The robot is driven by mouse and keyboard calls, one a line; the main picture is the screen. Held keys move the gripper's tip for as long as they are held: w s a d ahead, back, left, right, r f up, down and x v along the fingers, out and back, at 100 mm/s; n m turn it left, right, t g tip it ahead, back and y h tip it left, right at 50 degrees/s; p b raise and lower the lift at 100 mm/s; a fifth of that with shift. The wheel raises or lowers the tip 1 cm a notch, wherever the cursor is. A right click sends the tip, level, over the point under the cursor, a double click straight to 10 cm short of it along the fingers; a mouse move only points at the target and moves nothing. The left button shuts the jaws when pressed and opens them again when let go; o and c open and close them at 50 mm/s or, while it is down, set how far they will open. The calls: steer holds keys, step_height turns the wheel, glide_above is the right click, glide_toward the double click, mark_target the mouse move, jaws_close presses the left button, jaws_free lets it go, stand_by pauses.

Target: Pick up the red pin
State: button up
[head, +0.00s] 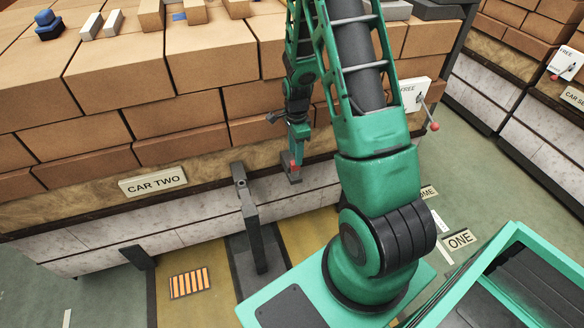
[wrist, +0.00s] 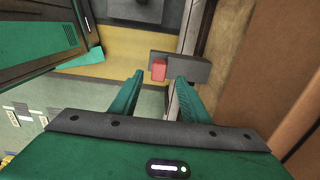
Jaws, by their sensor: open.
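The red pin (wrist: 158,70) is a small red block-like piece against a dark grey block (wrist: 190,68). In the head view the red pin (head: 295,167) shows just below my gripper (head: 297,150), in front of the brick car's side. My gripper (wrist: 159,77) is open, with its two green fingers apart. In the wrist view the pin appears between the fingertips, nearer the left one. I cannot tell how far beyond the tips it lies, and its lower part is hidden.
A grey upright post (head: 248,205) stands left of my gripper. The brick-loaded car (head: 155,183), labelled CAR TWO, fills the back. A lever with a red knob (head: 434,126) sits beside a FREE sign (head: 412,93) at right.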

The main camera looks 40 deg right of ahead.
mark_target(295, 169)
steer(key=shift+a+f, duration=0.1)
steer(key=shift+f, duration=2.6)
steer(key=shift+c, duration=0.7)
jaws_close()
